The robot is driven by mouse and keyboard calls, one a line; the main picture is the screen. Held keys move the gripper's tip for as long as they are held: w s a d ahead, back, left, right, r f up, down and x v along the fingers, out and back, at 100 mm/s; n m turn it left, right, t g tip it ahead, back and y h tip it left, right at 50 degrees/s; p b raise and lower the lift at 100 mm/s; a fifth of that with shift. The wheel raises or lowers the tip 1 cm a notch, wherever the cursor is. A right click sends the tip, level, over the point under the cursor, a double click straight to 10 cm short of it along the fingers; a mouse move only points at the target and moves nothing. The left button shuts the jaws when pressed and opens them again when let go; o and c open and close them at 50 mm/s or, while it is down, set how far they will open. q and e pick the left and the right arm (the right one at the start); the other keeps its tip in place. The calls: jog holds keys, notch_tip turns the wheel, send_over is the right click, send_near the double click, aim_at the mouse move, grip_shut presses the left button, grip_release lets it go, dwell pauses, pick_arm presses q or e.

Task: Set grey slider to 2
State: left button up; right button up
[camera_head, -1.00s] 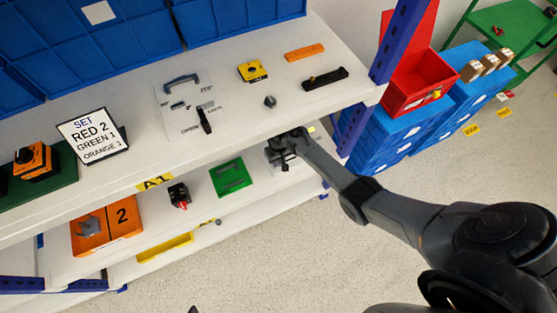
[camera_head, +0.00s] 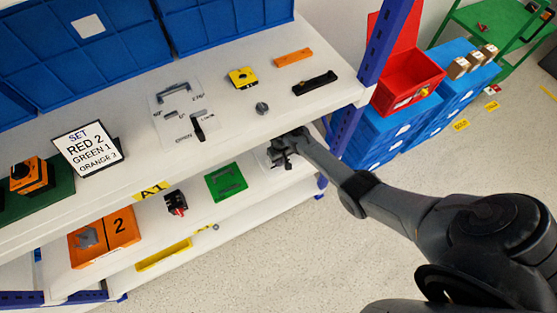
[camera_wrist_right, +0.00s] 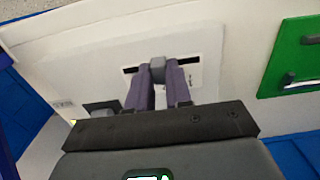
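The grey slider (camera_wrist_right: 157,69) is a small knob on a dark slot in a white panel (camera_wrist_right: 95,70) in the right wrist view. My right gripper (camera_wrist_right: 158,76) has its two purple fingers on either side of the knob, closed in against it. In the head view my right gripper (camera_head: 283,150) reaches over the lower shelf at the white panel (camera_head: 268,158), and the arm hides most of the panel. The slider's scale marks cannot be read. My left gripper is not in view.
A green panel (camera_head: 226,181) lies left of the gripper. A black and red switch (camera_head: 176,203) and an orange panel marked 2 (camera_head: 104,237) are farther left. The upper shelf (camera_head: 235,120) overhangs. A blue post (camera_head: 375,75) stands at the right. A sign (camera_head: 89,148) reads RED 2, GREEN 1, ORANGE 3.

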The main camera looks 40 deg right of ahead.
jog(key=o, duration=0.4)
jog(key=shift+r+p, duration=1.95)
jog(key=shift+r, duration=1.8)
jog(key=shift+s+f, duration=0.1)
